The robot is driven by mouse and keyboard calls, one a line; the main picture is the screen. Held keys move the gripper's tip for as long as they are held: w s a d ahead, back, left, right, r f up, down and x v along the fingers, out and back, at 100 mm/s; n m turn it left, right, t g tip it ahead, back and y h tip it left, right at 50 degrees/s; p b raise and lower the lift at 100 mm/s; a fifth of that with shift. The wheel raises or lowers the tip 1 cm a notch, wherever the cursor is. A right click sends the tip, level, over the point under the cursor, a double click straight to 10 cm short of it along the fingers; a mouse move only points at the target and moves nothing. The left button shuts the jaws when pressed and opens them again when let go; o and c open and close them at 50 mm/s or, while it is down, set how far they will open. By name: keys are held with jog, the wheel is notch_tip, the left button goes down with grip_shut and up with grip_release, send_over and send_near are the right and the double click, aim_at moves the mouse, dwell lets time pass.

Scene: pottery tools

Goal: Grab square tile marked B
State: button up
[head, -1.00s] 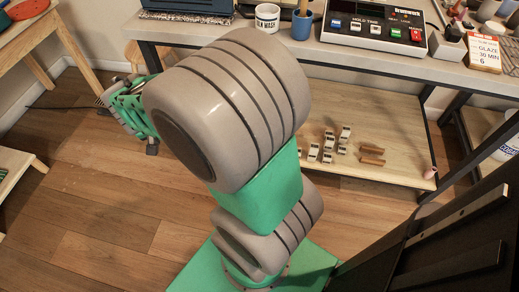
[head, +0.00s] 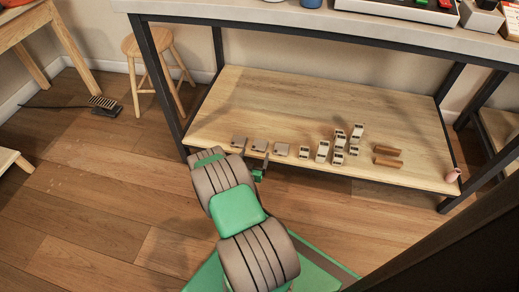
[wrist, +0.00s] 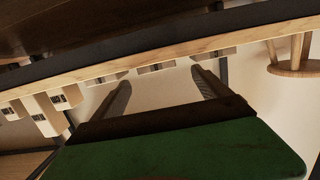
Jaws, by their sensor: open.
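Three square grey-brown tiles lie in a row near the front edge of the wooden lower shelf (head: 300,100): a left tile (head: 239,141), a middle tile (head: 260,145) and a right tile (head: 281,151). Their letters are too small to read, so I cannot tell which is B. My gripper (head: 256,161) is at the shelf's front edge by these tiles, open and empty. In the wrist view my gripper (wrist: 159,78) has its two dark fingers spread, pointing toward the shelf edge (wrist: 150,62), with tile edges (wrist: 157,68) just beyond.
Several pale blocks with dark markings (head: 322,151) stand right of the tiles, then two brown bars (head: 387,155). A pink object (head: 453,175) sits at the shelf's right end. The tabletop (head: 300,17) overhangs the shelf; a dark table leg (head: 163,85) stands left.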

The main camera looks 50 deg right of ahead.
aim_at(259, 147)
jog(key=b+x, duration=0.1)
jog(key=x, duration=0.1)
jog(key=b+x, duration=0.1)
jog(key=x, duration=0.3)
jog(key=shift+s+d+f+b, duration=0.15)
jog(key=shift+s+b, duration=0.05)
jog(key=shift+b, duration=0.2)
jog(key=c, duration=1.6)
